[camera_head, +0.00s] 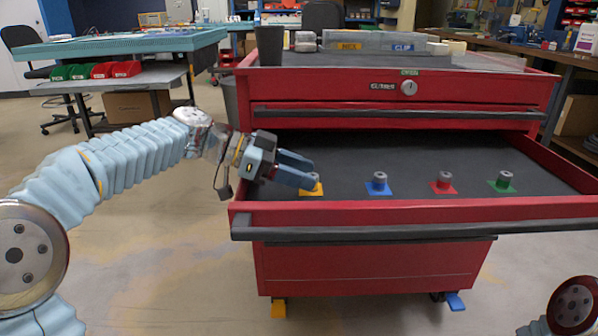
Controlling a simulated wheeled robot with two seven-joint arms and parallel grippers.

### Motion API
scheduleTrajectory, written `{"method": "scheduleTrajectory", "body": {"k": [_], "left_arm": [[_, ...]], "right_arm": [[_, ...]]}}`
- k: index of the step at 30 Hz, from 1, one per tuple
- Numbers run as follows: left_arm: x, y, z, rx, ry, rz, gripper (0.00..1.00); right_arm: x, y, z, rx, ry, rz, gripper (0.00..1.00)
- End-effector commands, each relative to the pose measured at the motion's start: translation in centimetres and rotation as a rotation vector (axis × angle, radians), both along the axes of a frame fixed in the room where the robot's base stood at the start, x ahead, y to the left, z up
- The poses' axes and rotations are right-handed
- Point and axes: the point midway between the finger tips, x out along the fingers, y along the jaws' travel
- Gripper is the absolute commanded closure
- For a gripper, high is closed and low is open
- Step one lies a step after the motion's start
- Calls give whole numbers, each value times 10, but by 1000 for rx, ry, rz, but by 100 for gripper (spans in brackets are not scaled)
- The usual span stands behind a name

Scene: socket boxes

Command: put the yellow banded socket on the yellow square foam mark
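The yellow square foam mark (311,192) is at the left of the open drawer's dark liner, partly covered by my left gripper. A grey socket (315,176) shows at the mark, at the fingertips; its lower part and band are hidden behind the near finger. It seems to stand upright at about the height of the other sockets. My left gripper (312,174) reaches in from the left, low over the liner. Its two blue fingers are spread with a gap between them. Whether they touch the socket is unclear. My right gripper is out of view.
Upright sockets stand on the blue mark (379,188), the red mark (443,188) and the green mark (503,187) to the right. The red drawer's front rim (420,211) is on the near side. Liner behind the sockets is clear. A dark cup (269,46) stands on the cabinet.

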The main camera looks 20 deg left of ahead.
Motion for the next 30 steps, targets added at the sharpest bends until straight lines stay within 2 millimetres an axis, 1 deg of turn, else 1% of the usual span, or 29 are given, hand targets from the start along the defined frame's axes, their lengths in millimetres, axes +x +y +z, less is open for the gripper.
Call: {"method": "scheduleTrajectory", "body": {"k": [6, 9, 10, 14, 18, 22, 27, 30], "left_arm": [[0, 0, 0, 0, 0, 0, 50], [0, 0, 5, 0, 0, 0, 50], [0, 3, 5, 0, -1, 2, 50], [-6, 24, 13, 1, -2, 5, 50], [-15, 55, 26, 2, -2, 6, 50], [-22, 80, 37, 1, -1, 4, 50], [-28, 101, 46, 0, -1, 2, 50], [-30, 106, 48, 0, 0, 1, 50]], "right_arm": [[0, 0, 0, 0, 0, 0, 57], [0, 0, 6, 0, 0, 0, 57], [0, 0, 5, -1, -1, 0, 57], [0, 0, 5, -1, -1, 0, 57], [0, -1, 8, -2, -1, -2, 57], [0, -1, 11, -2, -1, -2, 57], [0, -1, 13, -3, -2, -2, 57], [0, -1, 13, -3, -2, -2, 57]]}}
